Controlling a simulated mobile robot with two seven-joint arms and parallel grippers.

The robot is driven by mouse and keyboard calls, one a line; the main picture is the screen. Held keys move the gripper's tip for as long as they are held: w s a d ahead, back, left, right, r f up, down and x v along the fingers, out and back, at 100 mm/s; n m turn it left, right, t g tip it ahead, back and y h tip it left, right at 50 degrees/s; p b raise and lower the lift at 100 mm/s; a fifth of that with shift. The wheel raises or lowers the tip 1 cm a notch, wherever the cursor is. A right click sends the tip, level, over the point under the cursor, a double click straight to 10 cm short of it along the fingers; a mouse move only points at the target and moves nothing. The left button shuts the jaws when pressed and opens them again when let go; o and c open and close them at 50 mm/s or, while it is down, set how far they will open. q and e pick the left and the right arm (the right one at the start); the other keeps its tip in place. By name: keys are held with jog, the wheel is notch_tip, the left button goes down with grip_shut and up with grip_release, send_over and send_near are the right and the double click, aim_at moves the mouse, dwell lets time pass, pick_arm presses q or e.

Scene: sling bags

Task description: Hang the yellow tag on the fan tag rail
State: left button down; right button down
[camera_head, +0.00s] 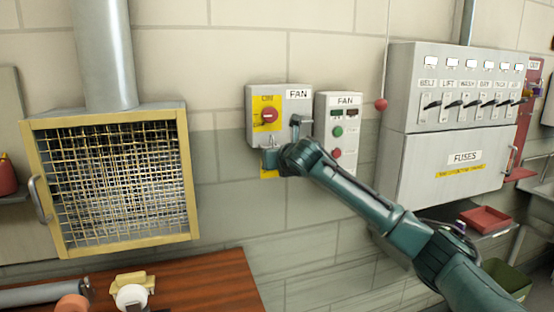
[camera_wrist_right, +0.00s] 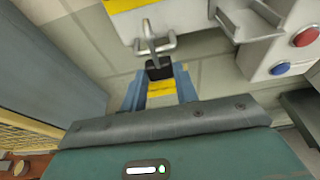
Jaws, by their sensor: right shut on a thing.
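The yellow tag (camera_wrist_right: 161,88) has a dark upper part and sits between the two blue fingers of my right gripper (camera_wrist_right: 160,92), which is shut on it. In the head view a bit of the tag (camera_head: 269,174) shows below the gripper (camera_head: 271,158), just under the left FAN box (camera_head: 293,131). The fan tag rail (camera_wrist_right: 153,44), a small grey metal piece with prongs, is right by the tag's dark top in the wrist view. I cannot tell if the tag hangs on it. My left gripper is not in view.
The FAN box has a red knob on a yellow plate (camera_head: 259,104) and a lever. A FAN button panel (camera_head: 344,106) stands close on its right. Fuse switches (camera_head: 473,102) are further right. A mesh-fronted duct box (camera_head: 113,113) and wooden table (camera_head: 205,275) are left.

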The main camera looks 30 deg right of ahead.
jog(key=shift+w, duration=0.3)
jog(key=shift+f, duration=0.1)
jog(key=shift+f, duration=1.1)
jog(key=c, duration=0.6)
grip_release()
jog(key=shift+s, duration=0.1)
jog(key=s+a, duration=0.1)
jog(key=s, duration=0.5)
jog(key=shift+s+a, duration=0.25)
jog(key=shift+s, duration=0.1)
